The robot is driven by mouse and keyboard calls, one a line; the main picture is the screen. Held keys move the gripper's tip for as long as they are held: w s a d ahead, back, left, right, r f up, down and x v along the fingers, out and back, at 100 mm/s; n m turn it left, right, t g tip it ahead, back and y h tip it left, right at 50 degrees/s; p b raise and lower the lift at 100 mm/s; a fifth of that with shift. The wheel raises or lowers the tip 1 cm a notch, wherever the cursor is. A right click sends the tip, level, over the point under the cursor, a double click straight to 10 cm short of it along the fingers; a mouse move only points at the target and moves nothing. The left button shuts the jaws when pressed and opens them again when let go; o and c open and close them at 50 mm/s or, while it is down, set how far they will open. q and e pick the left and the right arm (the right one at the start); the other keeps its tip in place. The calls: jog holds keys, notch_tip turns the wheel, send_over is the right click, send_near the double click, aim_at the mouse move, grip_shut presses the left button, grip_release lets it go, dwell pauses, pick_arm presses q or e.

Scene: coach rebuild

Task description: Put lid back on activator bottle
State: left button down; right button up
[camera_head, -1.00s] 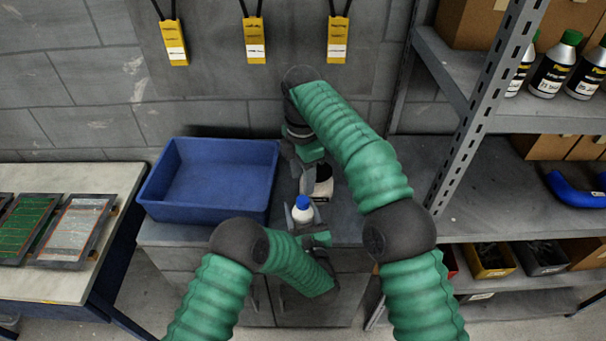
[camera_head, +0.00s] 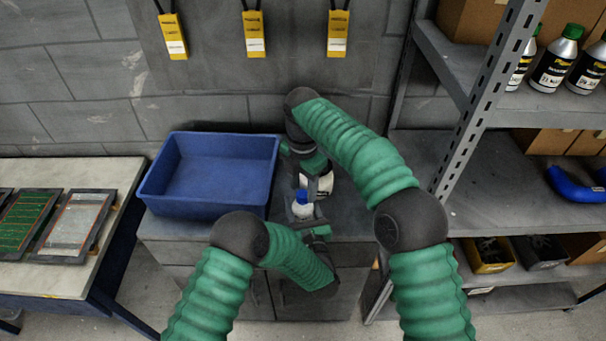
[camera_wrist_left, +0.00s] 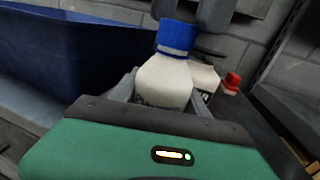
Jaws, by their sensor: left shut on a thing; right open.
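A white bottle (camera_head: 303,212) with a blue lid (camera_head: 303,196) stands upright at the front of the grey cabinet top. My left gripper (camera_wrist_left: 165,98) is shut on the bottle's body (camera_wrist_left: 165,80) from the front. In the left wrist view the blue lid (camera_wrist_left: 176,36) sits on the bottle's neck; how tightly it is seated cannot be told. My right gripper (camera_head: 301,186) is open, reaching down from behind. Its fingers (camera_wrist_left: 195,18) show just above and behind the lid; whether they touch it is unclear.
Behind, a second white container (camera_head: 325,182) is partly hidden by my right arm. A small red object (camera_wrist_left: 232,82) shows in the left wrist view. A blue tray (camera_head: 205,212) stands at left, a metal shelf (camera_head: 475,130) at right.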

jog(key=shift+f, duration=0.85)
